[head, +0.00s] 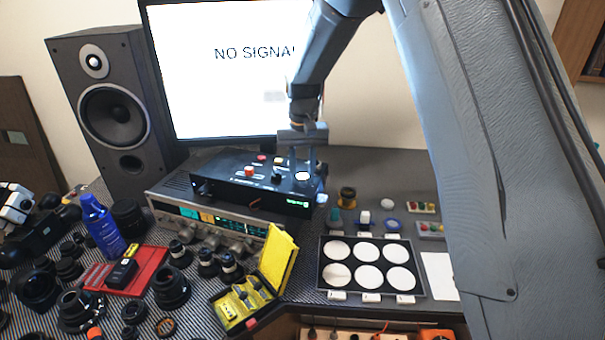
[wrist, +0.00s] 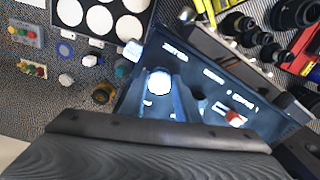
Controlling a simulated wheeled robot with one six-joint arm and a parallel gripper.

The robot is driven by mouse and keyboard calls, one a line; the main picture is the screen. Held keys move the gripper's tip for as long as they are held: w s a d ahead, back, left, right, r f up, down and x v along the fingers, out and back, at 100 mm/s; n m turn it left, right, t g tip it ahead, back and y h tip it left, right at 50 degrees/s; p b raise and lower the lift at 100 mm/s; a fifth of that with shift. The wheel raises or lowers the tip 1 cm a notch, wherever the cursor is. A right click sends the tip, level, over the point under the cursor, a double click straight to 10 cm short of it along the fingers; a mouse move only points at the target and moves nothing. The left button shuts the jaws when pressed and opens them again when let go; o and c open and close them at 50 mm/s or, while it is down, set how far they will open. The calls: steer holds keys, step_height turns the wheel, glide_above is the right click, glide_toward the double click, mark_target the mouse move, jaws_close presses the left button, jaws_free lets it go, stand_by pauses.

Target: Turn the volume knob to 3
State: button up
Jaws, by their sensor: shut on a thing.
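The black control box (head: 235,188) sits on top of the silver bench unit in front of the monitor. A round knob with a white top (head: 303,176) stands at the box's right end, and it also shows in the wrist view (wrist: 158,82). My gripper (head: 302,168) reaches down from above with its fingers on either side of this knob, shut on it. No scale or pointer mark on the knob can be read. A small green display glows on the box's front at the right, too small to read.
A red button (head: 249,171) stands left of the gripper on the box. A black tray (head: 372,292) with white discs lies at the front right. A speaker (head: 105,105) and monitor (head: 200,120) stand behind. Lens parts and a yellow case (head: 279,258) crowd the left and front.

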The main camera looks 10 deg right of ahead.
mark_target(302, 177)
steer(key=shift+m, duration=0.6)
steer(key=o, duration=1)
steer(key=shift+o, duration=0.2)
steer(key=shift+r, duration=0.1)
steer(key=shift+r+b, duration=1.2)
steer(key=shift+r, duration=2.65)
